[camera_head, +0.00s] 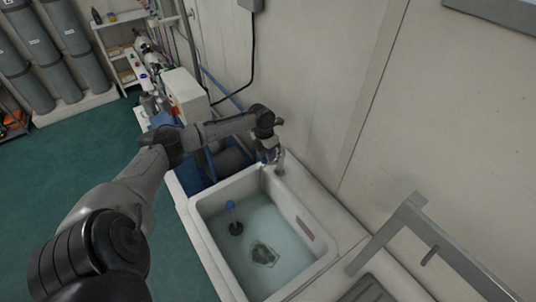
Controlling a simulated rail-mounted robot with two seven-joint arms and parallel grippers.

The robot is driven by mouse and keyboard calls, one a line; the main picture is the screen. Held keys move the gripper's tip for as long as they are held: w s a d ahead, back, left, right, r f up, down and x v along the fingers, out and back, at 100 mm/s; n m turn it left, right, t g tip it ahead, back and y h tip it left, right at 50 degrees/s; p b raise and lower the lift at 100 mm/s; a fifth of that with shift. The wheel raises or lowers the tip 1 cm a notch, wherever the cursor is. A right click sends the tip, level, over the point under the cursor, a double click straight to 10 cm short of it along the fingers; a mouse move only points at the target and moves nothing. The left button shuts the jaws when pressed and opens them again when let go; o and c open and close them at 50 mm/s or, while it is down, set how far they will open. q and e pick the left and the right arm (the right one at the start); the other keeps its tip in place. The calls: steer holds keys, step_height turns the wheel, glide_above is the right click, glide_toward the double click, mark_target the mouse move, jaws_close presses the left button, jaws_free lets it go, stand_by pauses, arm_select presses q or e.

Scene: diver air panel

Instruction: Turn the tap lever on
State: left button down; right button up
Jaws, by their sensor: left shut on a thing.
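The tap (281,163) is a small metal fitting at the back edge of the white sink (313,222). My left arm reaches across from the left, and my left gripper (270,156) is right at the tap, pointing down. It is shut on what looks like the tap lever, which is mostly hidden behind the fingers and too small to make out. I cannot tell which way the lever is turned. My right gripper is out of view.
The sink holds water, with a blue-topped item (231,206) and a grey object (263,254) in it. A grey metal frame (408,222) stands at the right. The wall (310,80) is close behind the tap. Grey cylinders (70,35) stand far left.

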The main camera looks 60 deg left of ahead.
arm_select(q)
steer(key=c, duration=1.1)
jaws_free()
step_height(320, 180, up, 14)
steer(key=a, duration=0.2)
steer(key=shift+s+a+f+b, duration=0.2)
steer(key=shift+s+a+b, duration=0.15)
steer(key=shift+s+b, duration=0.1)
